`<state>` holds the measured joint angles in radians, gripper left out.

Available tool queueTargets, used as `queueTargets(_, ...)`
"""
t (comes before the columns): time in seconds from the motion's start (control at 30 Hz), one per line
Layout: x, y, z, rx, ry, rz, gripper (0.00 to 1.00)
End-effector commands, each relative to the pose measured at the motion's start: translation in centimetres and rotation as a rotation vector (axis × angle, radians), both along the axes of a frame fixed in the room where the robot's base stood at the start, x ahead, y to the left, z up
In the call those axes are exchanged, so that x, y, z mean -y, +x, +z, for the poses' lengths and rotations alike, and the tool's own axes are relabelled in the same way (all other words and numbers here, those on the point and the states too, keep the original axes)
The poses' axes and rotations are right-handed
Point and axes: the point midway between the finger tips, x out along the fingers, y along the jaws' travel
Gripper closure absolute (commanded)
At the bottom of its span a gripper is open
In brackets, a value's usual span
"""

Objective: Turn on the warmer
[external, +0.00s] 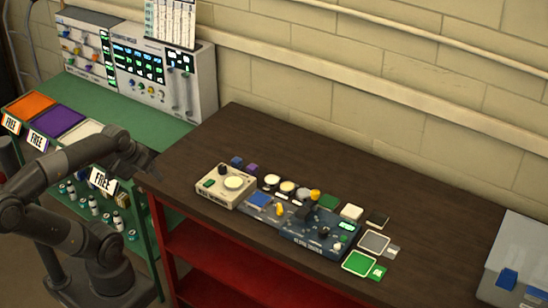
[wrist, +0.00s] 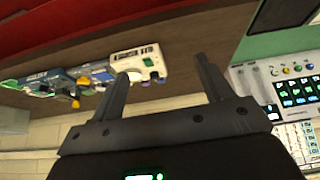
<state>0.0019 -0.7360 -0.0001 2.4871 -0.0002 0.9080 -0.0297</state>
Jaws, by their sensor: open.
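A cream box with a pale round plate, a dark knob and a green button (external: 208,194) stands at the left end of the device row on the dark brown table; it looks like the warmer. In the wrist view, the cream box (wrist: 125,60) appears upside down beyond the left finger, its small label unreadable. I cannot tell whether it is on. My gripper (external: 152,168) is at the table's left edge, left of the box and apart from it. In the wrist view, my gripper (wrist: 163,66) has its fingers wide apart with nothing between them.
A blue-grey control unit (external: 310,243) adjoins the box on the right, with several small pucks and blocks around it. Green and grey square pads (external: 360,263) lie farther right. A green bench (external: 125,100) with panels is at left.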

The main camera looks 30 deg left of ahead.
Motion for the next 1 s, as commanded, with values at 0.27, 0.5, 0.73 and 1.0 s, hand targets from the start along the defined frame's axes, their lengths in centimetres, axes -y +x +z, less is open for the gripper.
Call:
queueTargets(0.27, 0.7, 3.5, 1.6, -0.112, -0.118, 0.238, 0.51)
queueTargets(0.5, 1.7, 7.8, 2.7, -0.231, -0.220, 0.535, 0.70)
queueTargets(0.73, 2.9, 12.2, 2.9, -0.335, -0.280, 0.833, 0.89)
queueTargets(1.0, 4.6, 17.3, 2.0, -0.431, -0.300, 1.194, 1.00)
